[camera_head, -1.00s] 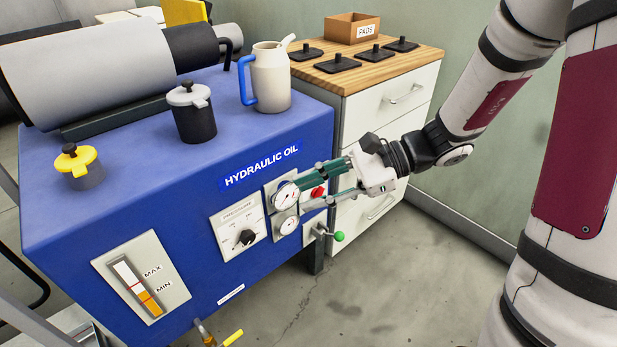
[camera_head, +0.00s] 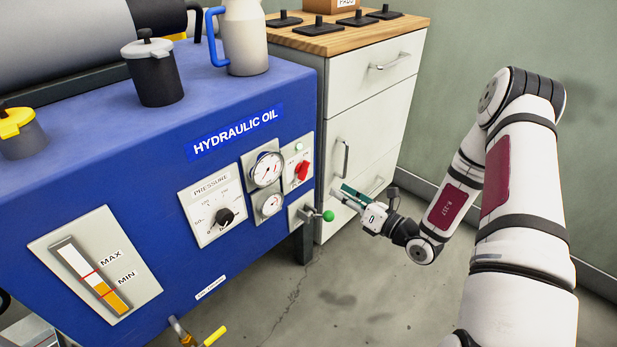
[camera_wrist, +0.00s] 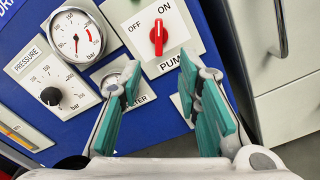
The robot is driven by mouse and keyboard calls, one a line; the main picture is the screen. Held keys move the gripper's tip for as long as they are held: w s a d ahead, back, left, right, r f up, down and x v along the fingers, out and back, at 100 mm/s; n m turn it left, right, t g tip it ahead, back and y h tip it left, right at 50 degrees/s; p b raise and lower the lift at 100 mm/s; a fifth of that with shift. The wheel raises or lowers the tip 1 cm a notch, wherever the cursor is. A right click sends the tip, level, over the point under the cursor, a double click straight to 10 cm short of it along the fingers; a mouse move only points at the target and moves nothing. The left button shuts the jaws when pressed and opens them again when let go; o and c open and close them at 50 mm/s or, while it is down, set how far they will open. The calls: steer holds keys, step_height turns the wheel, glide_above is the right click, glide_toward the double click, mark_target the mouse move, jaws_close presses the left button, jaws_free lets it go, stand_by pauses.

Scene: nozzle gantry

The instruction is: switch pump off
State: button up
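The red pump switch (camera_wrist: 158,36) sits on a pale plate lettered OFF, ON and PUMP in the wrist view. Its handle stands upright in that picture, its top end nearer ON than OFF. In the head view the red switch (camera_head: 302,170) is at the right end of the blue tank's front, below a small pale green lamp (camera_head: 299,147). My gripper (camera_head: 345,193) is right of and below it, apart from the panel. In the wrist view my gripper's (camera_wrist: 154,112) two teal fingers are spread with nothing between them, below the switch.
A green-knobbed lever (camera_head: 328,215) juts out just left of my gripper. Two gauges (camera_head: 266,169) and a black pressure knob (camera_head: 224,215) lie left of the switch. The white drawer cabinet (camera_head: 375,115) stands behind my gripper. The floor in front is clear.

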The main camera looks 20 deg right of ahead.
mark_target(307, 172)
steer(key=b+x, duration=0.3)
steer(key=x, duration=1)
steer(key=shift+r, duration=0.1)
steer(key=shift+c, duration=0.6)
jaws_close()
